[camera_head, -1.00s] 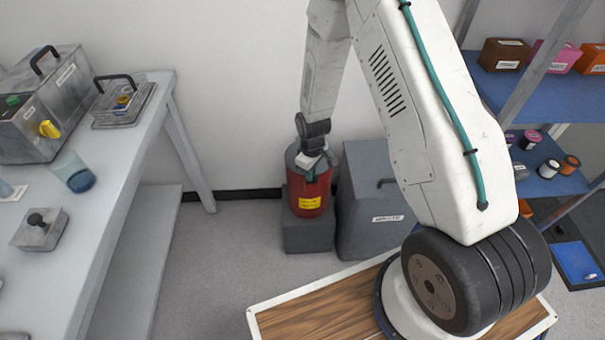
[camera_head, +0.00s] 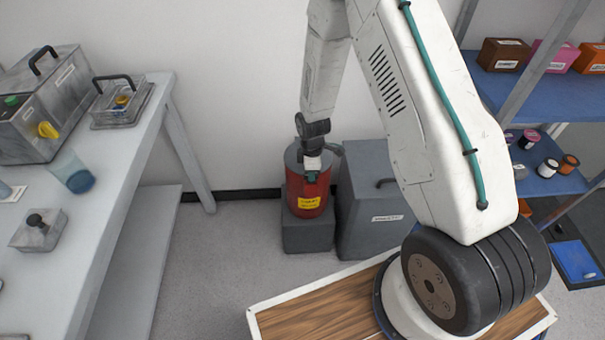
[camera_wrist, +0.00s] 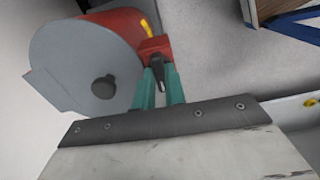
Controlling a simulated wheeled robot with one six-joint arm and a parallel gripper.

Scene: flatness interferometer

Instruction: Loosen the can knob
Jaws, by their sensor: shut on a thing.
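The red can (camera_head: 307,197) with a grey lid and yellow label stands upright on a dark grey block. In the wrist view the can (camera_wrist: 128,24) shows at the upper left, with a dark round piece on its grey lid. A red boss juts out from the can's side. My gripper (camera_wrist: 158,76) has its teal fingers at this boss, shut on a small dark grey piece there, which I take for the can knob (camera_wrist: 157,64). In the head view my gripper (camera_head: 311,179) is at the can's upper front, and the knob is hidden.
A grey lidded bin (camera_head: 375,215) stands close to the can's right. A grey workbench (camera_head: 130,150) with instruments is at the left. A blue shelf rack (camera_head: 500,90) with boxes and jars is at the right. The floor in front of the can's block is clear.

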